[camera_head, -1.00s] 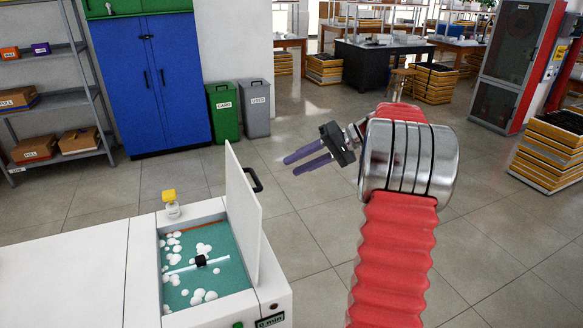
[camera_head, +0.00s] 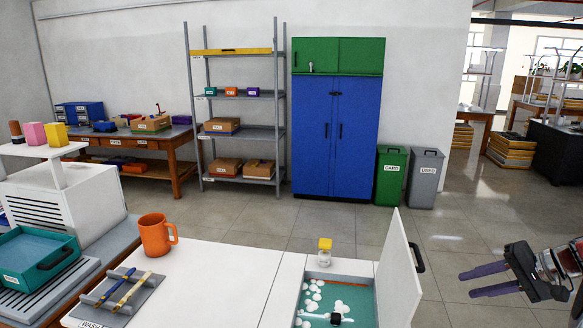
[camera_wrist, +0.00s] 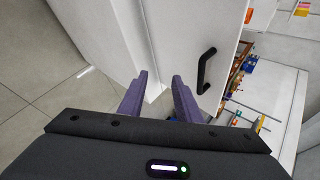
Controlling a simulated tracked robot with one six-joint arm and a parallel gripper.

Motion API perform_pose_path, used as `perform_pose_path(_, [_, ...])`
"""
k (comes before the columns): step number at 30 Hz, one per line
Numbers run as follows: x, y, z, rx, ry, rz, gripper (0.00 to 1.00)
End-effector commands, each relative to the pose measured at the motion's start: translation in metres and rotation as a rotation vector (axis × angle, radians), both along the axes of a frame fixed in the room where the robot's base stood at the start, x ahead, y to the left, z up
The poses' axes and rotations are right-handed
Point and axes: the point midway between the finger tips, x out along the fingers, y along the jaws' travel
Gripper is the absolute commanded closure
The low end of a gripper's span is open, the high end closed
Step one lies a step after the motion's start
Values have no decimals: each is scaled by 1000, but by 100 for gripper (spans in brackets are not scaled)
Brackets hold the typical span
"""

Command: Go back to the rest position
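My gripper (camera_head: 486,281) is at the lower right of the head view, off to the right of the white cabinet and its raised lid. Its two purple fingers are apart with nothing between them. In the wrist view the fingers (camera_wrist: 160,95) are also apart and empty. They point toward a white panel (camera_wrist: 125,40) with a black handle (camera_wrist: 206,70).
A raised white lid (camera_head: 398,270) stands beside a teal basin (camera_head: 358,302) with white foam. An orange mug (camera_head: 157,236), a grey tray (camera_head: 118,298) and a yellow-capped bottle (camera_head: 324,252) are on the white top. Bins (camera_head: 390,176) stand behind; floor is clear right of the lid.

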Motion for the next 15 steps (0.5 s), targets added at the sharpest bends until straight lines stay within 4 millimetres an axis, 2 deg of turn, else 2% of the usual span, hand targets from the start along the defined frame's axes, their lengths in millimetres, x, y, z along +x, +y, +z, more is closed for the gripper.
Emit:
perform_pose_path(7, [-31,30,-21,-81,161,-34,69])
perform_pose_path(15, [-63,82,-24,-228,281,-15,69])
